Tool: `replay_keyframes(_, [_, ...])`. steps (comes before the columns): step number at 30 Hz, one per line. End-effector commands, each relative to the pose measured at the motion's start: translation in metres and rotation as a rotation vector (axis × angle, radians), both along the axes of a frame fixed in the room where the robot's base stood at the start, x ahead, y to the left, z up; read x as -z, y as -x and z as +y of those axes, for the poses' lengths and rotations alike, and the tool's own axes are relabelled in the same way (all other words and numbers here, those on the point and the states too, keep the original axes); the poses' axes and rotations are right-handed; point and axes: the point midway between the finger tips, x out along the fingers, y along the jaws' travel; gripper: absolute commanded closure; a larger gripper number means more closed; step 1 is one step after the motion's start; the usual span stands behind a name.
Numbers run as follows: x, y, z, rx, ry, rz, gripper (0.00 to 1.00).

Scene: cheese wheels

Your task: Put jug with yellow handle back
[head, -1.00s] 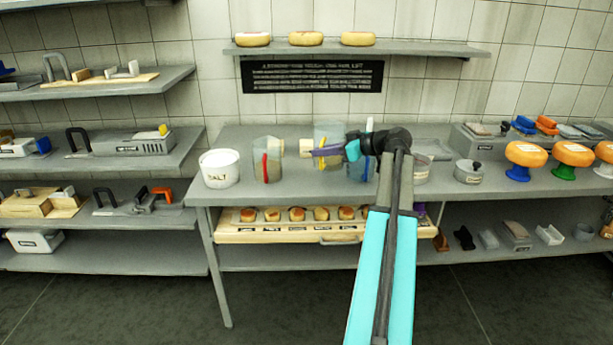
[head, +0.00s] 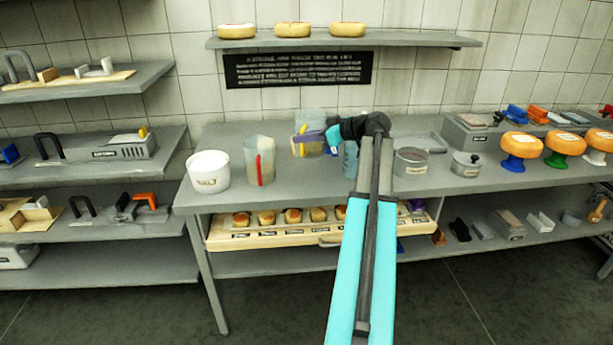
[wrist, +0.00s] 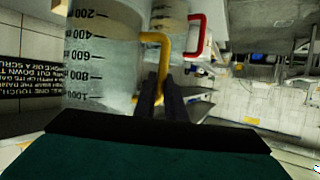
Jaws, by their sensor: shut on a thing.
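The jug with yellow handle (head: 312,148) is a clear cylinder above the back middle of the table. My gripper (head: 300,139) is shut on that handle. The jug looks raised a little off the tabletop, roughly upright.
A jug with red handle (head: 258,162) stands on the table (head: 285,194) to the left, beside a white salt tub (head: 208,171). A blue-tinted vessel (head: 350,160), partly behind my arm, and a grey pan (head: 410,161) stand to the right. A wall shelf (head: 400,41) hangs above.

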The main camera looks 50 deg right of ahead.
Motion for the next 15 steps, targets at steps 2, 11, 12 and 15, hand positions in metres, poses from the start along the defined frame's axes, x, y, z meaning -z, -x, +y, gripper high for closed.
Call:
replay_keyframes(2, [0.002, -0.001, 0.001, -0.001, 0.0, -0.002, 1.0])
replay_keyframes(11, [0.034, -0.001, 0.002, -0.003, -0.001, -0.001, 1.0])
replay_keyframes(12, [0.038, -0.001, 0.002, -0.002, -0.002, 0.0, 1.0])
replay_keyframes(15, [0.05, -0.001, 0.002, -0.002, -0.001, -0.001, 1.0])
